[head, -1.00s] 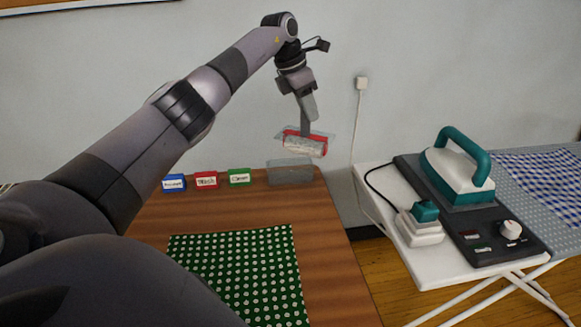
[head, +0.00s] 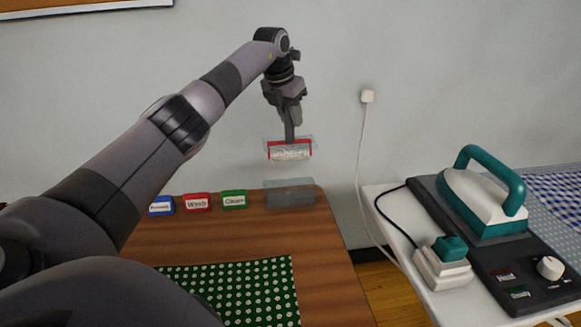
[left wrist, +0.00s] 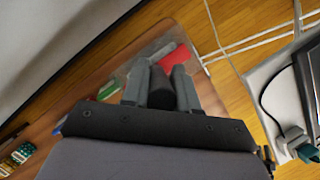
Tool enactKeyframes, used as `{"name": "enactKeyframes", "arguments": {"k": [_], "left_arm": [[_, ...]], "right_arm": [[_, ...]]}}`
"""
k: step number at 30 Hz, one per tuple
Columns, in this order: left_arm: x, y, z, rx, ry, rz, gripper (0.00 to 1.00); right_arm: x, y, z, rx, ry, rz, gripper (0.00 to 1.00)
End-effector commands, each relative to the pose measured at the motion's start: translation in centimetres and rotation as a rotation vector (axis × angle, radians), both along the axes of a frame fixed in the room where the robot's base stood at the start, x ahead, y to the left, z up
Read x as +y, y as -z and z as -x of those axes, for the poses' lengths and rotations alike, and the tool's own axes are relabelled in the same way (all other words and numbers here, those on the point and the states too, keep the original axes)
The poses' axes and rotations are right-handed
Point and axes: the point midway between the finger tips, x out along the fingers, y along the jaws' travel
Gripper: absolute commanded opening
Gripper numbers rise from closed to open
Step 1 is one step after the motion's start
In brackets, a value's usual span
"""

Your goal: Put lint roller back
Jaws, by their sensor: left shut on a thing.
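The lint roller (head: 290,154) has a pale roll with red ends and a clear cover around it. My left gripper (head: 289,136) points down, shut on its dark handle, and holds it roll-down in the air. A clear, grey-tinted open box (head: 290,195) stands at the table's back right corner, below the roller with a gap between them. In the left wrist view, the dark handle sits between my fingers (left wrist: 160,85), and a red part of the roller (left wrist: 174,65) shows beyond them. My right gripper is out of view.
Blue (head: 161,206), red (head: 197,202) and green (head: 234,200) label blocks stand left of the box on the wooden table (head: 330,270). A green dotted cloth (head: 250,288) lies in front. An ironing board with a teal iron (head: 484,200) stands at right.

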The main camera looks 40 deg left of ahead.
Motion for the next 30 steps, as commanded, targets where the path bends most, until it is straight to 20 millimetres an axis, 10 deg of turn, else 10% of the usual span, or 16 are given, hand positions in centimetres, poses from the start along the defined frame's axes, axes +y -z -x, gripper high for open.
{"name": "enactKeyframes", "arguments": {"k": [9, 30], "left_arm": [[0.0, 7.1, 0.0, -0.001, 0.001, 0.0, 0.0], [-0.1, 12.2, 0.0, -0.003, 0.002, 0.0, 0.0]], "right_arm": [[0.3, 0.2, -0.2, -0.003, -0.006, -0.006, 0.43], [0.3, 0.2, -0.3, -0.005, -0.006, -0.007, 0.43]]}}
